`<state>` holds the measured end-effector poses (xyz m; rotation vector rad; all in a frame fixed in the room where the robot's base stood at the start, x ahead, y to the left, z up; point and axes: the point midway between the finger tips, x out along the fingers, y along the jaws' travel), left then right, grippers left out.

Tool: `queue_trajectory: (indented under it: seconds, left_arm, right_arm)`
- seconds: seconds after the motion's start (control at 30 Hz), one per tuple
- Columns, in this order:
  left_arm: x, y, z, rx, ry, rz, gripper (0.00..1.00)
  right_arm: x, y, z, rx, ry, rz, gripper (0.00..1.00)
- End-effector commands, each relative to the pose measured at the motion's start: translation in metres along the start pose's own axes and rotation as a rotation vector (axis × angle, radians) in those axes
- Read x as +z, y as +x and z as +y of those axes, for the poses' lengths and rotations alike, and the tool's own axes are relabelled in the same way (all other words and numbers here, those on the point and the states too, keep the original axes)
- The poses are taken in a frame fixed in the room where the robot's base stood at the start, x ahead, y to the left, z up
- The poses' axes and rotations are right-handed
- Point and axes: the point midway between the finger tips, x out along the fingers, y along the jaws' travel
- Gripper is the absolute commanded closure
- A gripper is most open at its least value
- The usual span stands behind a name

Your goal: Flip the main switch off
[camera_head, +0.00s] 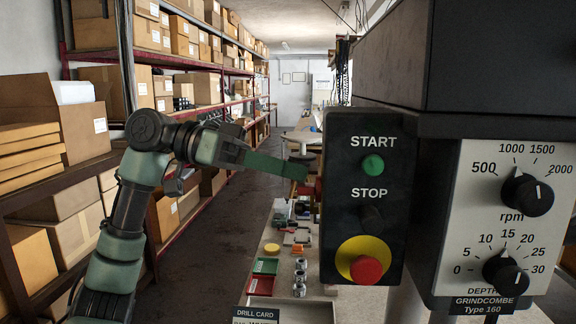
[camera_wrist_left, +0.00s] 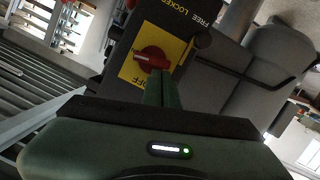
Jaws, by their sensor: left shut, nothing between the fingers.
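The main switch is a red rotary knob (camera_wrist_left: 153,58) on a yellow plate (camera_wrist_left: 132,73) marked OFF, on a dark box lettered FREE and LOCKED in the left wrist view. My left gripper (camera_head: 302,173) is shut and empty, its green fingers reaching right towards the left side of the START/STOP panel (camera_head: 340,215). In the left wrist view its shut fingers (camera_wrist_left: 159,84) end at the knob's lower edge. I cannot tell whether they touch it. In the head view the switch is mostly or wholly hidden. My right gripper is not in view.
The panel carries a green START button (camera_head: 373,165) and a red stop button (camera_head: 366,269) on yellow. A speed and depth dial plate (camera_head: 480,230) is at right. The bench below holds small parts and trays (camera_head: 266,266). Shelves of boxes (camera_head: 85,120) line the left; the aisle is clear.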

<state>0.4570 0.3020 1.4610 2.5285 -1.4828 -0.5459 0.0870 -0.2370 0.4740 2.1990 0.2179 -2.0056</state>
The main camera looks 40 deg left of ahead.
Motion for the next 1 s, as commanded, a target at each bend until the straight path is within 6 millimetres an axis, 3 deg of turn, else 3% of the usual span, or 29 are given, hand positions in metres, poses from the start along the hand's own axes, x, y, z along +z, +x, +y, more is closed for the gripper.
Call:
queue_trajectory:
  seconds: [0.7,1.0]
  left_arm:
    - [0.014,0.004,-0.014,0.146,-0.587,-0.003,1.00]
    - [0.017,0.004,-0.015,0.152,-0.608,-0.002,1.00]
  right_arm:
    - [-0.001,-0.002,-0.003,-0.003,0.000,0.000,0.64]
    - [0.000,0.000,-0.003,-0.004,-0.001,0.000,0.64]
